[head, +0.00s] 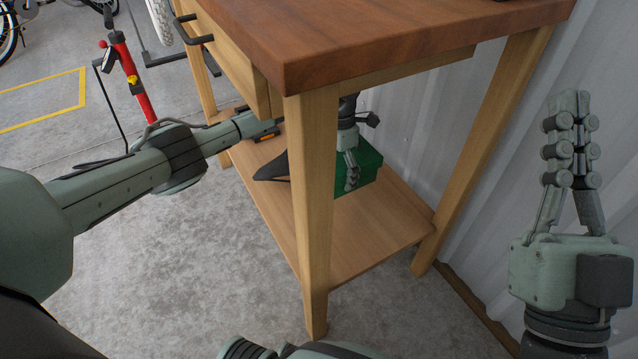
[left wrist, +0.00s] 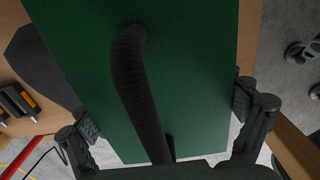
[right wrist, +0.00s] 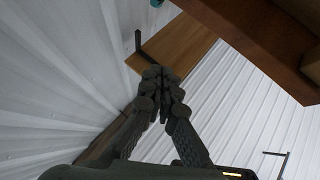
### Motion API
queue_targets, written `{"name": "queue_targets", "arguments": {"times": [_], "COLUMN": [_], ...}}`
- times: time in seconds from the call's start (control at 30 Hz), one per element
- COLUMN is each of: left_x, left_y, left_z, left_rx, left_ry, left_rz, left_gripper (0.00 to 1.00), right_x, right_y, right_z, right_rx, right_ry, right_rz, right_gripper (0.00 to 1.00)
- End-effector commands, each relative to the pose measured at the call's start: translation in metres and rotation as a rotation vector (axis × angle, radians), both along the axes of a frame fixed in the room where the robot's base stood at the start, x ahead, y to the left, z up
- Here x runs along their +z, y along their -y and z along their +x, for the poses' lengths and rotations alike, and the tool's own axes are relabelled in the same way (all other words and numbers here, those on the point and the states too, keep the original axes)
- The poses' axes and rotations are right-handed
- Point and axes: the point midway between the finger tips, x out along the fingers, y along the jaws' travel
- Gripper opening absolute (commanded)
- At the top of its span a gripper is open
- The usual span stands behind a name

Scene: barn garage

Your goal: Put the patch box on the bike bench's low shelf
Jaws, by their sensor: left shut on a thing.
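The patch box is a green box (head: 369,158) at the low shelf (head: 385,225) of the wooden bike bench, behind its front leg in the head view. Its underside is too hidden to tell whether it touches the shelf or hangs just above it. My left gripper (head: 350,172) reaches under the bench top and is shut on the box. In the left wrist view the green box (left wrist: 200,60) fills the space between the fingers, with a dark curved handle across it. My right gripper (head: 572,105) is shut and empty, raised right of the bench; its fingertips meet in the right wrist view (right wrist: 163,80).
A dark saddle (head: 271,168) and a pedal with orange reflectors (head: 264,137) lie on the shelf left of the box. The bench's front leg (head: 312,200) and thick top (head: 400,45) hem in my left arm. The shelf's front right part is clear.

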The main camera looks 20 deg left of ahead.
Motion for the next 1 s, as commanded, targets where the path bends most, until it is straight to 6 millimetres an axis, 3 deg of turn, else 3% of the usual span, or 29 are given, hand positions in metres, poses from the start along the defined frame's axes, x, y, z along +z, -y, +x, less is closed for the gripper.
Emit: {"name": "queue_targets", "arguments": {"times": [0.3,0.47,0.63,0.87,1.0], "left_x": [-0.043,-0.059,-0.067,-0.101,-0.105], "left_y": [0.021,0.03,0.033,0.033,0.032], "left_z": [-0.069,-0.094,-0.103,-0.103,-0.102], "left_rx": [-0.003,-0.001,0.001,0.002,0.001], "left_ry": [-0.004,-0.003,-0.001,-0.003,0.001], "left_rz": [-0.001,0.0,0.0,0.0,0.001], "left_gripper": [0.65,0.65,0.65,0.65,0.65], "right_x": [-0.006,-0.007,-0.008,0.004,0.008], "right_y": [-0.003,-0.004,-0.004,0.003,0.004], "right_z": [0.005,0.005,0.005,-0.004,-0.007], "right_rx": [0.005,0.005,0.005,-0.003,-0.006], "right_ry": [-0.055,-0.062,-0.061,0.048,0.072], "right_rz": [-0.017,-0.02,-0.019,0.015,0.024], "right_gripper": [0.0,0.0,0.0,0.0,0.0]}}
